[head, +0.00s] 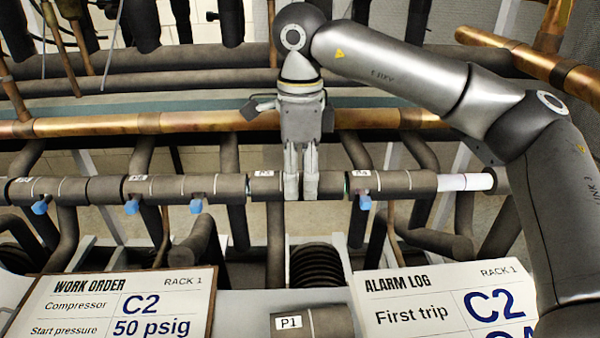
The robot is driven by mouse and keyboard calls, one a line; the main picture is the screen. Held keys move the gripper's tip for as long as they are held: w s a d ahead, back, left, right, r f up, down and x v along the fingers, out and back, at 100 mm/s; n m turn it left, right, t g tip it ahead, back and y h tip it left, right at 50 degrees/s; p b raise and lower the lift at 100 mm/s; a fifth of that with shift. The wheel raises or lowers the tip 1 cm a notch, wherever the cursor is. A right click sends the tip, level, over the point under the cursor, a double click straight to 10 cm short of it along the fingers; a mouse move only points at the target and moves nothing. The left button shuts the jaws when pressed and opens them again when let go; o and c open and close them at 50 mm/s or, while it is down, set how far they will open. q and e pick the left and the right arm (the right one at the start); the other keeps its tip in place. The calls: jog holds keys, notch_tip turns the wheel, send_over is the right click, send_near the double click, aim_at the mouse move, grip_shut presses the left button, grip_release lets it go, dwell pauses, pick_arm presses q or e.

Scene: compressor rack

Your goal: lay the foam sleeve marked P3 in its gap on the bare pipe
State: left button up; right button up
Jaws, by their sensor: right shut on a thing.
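The dark foam sleeve marked P3 (265,183) lies in line with the horizontal pipe run, level with the sleeves on both sides. My right gripper (300,190) comes down from above, fingers pointing down, and is shut on this sleeve near its middle. The fingers hide part of the sleeve. A thin pale sliver shows at its right end, beside the sleeve marked P4 (398,184). I cannot tell whether P3 is fully seated on the pipe. A white bare stretch of pipe (465,182) shows further right. My left gripper is not in view.
Blue valve handles (132,205) hang along the pipe run, one (365,202) just right of P3. A copper pipe (200,124) crosses behind. In front are a sleeve marked P1 (315,322), a work order board (110,305) and an alarm log board (440,300).

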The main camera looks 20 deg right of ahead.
dwell(0.4)
jog(key=o, duration=0.9)
notch_tip(320, 180, up, 12)
jog(key=shift+r, duration=0.1)
